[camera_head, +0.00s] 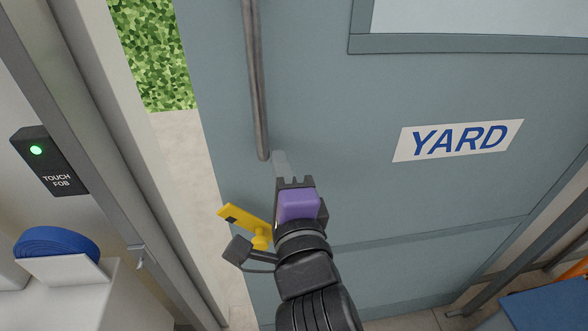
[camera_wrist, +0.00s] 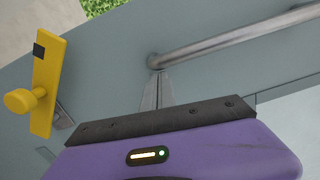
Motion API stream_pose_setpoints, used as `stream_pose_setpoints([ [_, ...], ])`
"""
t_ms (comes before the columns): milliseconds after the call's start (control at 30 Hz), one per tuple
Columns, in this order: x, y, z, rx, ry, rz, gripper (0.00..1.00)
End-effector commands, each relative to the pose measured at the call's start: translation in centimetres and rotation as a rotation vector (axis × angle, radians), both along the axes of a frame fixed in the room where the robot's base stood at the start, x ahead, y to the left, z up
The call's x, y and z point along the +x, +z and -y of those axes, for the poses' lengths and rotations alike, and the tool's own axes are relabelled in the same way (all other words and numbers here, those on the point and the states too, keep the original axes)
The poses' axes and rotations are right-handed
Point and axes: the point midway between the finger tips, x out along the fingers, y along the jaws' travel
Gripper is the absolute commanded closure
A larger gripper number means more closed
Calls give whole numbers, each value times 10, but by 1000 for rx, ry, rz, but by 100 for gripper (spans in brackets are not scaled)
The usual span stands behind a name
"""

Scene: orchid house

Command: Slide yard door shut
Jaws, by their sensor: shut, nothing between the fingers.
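The grey-blue yard door (camera_head: 350,110) carries a YARD sign (camera_head: 458,140) and stands partly open. A gap between its left edge and the door frame (camera_head: 95,150) shows green foliage and pale ground. A long metal bar handle (camera_head: 256,80) runs down the door. My gripper (camera_head: 281,160) is shut and empty, its fingertips just right of the bar's lower end. In the wrist view, the fingers (camera_wrist: 159,90) point at the end of the bar (camera_wrist: 230,35); I cannot tell whether they touch. A yellow latch piece with a knob (camera_head: 244,222) sits left of my gripper, near the door's edge.
A black touch-fob reader (camera_head: 48,160) with a green light is on the left wall. A coiled blue strap (camera_head: 56,243) rests on a white ledge below. A small metal hook (camera_head: 140,256) is on the frame. A blue surface (camera_head: 545,305) is at lower right.

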Motion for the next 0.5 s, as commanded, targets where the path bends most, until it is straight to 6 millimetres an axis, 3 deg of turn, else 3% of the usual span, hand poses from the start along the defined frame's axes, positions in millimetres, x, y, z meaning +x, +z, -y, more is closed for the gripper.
stream_pose_setpoints([
  [33, -5, -4, -32, 7, 44, 9, 100],
  [300, -12, -4, -109, 8, 44, 11, 100],
  [500, -15, -3, -154, 7, 35, 8, 100],
])
